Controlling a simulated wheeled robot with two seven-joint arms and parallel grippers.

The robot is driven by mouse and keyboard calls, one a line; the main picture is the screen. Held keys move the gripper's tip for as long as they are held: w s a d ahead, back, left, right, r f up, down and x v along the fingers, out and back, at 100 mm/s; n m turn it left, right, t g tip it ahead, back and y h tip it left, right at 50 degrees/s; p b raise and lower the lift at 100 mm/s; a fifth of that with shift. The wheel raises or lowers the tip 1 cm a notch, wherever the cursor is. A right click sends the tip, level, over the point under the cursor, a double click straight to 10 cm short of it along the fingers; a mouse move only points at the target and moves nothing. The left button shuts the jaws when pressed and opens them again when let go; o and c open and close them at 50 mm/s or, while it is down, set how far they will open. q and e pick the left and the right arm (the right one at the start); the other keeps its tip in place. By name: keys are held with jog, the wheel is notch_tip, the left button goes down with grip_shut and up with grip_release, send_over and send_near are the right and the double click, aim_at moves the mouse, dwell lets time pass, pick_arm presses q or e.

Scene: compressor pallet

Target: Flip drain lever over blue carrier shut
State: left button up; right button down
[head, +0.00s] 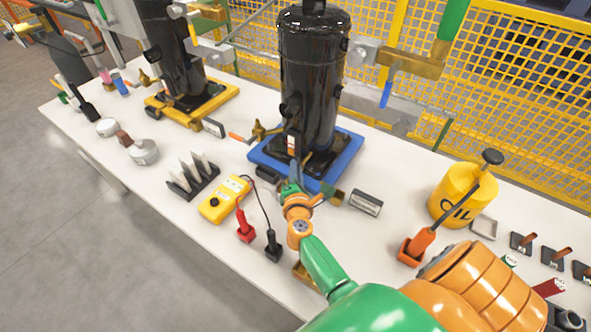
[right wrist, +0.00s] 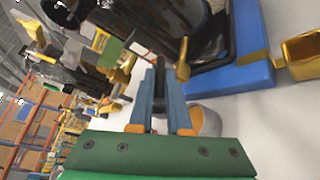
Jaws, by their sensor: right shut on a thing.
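The blue carrier (head: 352,148) holds a tall black compressor (head: 308,75) in the middle of the table. It also shows at the right of the right wrist view (right wrist: 235,88). My right gripper (head: 295,175) reaches in from the lower right to the front of the compressor, above the carrier's edge. In the right wrist view its fingers (right wrist: 160,92) are shut on a narrow dark piece, which looks like the drain lever (right wrist: 160,75). A brass part (right wrist: 183,62) shows just beyond the fingertips. The lever's exact angle is hidden by the gripper. My left gripper is not in view.
A yellow meter (head: 224,199) with red and black leads lies left of my right arm. A yellow oil can (head: 462,196) stands at the right. A brass valve (head: 262,132) is left of the compressor. A second compressor sits on a yellow carrier (head: 212,107). A yellow fence runs behind.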

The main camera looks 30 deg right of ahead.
jog(key=d+n+y+b, duration=0.1)
jog(key=n+y+b, duration=0.3)
jog(key=y, duration=0.2)
jog(key=d+n+y+b, duration=0.2)
jog(key=n+y+b, duration=0.2)
jog(key=n+y, duration=0.1)
jog(key=s+d+f+n+g+y+b, duration=0.1)
jog(key=d+n+y+b, duration=0.1)
jog(key=n+y+b, duration=0.2)
jog(key=shift+d+n+y, duration=0.15)
jog(key=shift+n+y, duration=0.45)
jog(key=shift+y, duration=0.9)
jog(key=shift+r+n+g+y+b, duration=0.25)
jog(key=shift+n+g+y+b, duration=0.2)
jog(key=shift+b, duration=0.2)
